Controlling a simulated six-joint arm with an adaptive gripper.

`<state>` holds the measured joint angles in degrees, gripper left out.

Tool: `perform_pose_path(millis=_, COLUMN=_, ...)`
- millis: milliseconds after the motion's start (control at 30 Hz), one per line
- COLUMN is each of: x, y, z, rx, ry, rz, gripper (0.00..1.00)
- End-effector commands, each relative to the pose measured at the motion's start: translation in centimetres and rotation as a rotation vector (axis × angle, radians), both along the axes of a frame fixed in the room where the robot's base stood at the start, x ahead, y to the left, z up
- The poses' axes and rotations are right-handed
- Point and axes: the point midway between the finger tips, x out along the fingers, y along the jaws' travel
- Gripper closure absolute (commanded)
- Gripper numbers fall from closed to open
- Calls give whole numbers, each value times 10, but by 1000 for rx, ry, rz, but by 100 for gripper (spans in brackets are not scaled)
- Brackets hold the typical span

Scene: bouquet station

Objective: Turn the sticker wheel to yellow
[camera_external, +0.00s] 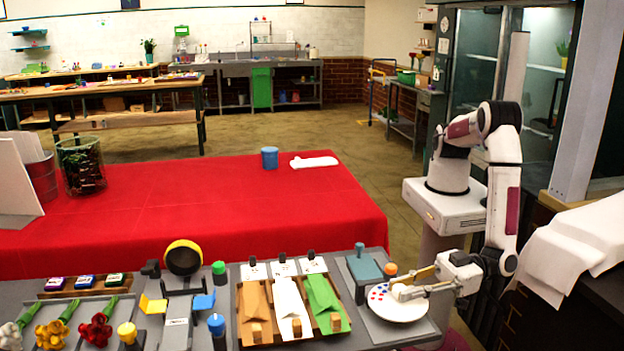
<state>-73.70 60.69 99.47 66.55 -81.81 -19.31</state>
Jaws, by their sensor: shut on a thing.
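The sticker wheel (398,311) is a round white disc lying flat on a grey base at the right end of the station. Red and blue dots show on its left part; much of the rest is plain white or hidden by my gripper, and I cannot make out a yellow sticker. My gripper (399,286) reaches in from the right, low over the wheel. Its fingers are closed around a small pale knob near the wheel's middle, mostly hidden by them. An orange knob (390,269) stands just behind the wheel.
Left of the wheel stand a blue-grey block device (364,267) and a wooden tray with brown, white and green wraps (322,303). Flowers (98,329) lie at the far left. A red-covered table (220,210) with a blue cup (269,158) is behind.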

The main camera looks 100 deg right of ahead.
Motion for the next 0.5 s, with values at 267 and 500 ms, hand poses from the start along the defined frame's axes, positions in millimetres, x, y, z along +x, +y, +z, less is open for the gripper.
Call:
perform_pose_path(millis=267, x=0, y=-1, z=0, rx=-1, ry=0, rz=37, gripper=100)
perform_pose_path(millis=500, x=0, y=-1, z=0, rx=-1, ry=0, rz=40, gripper=100)
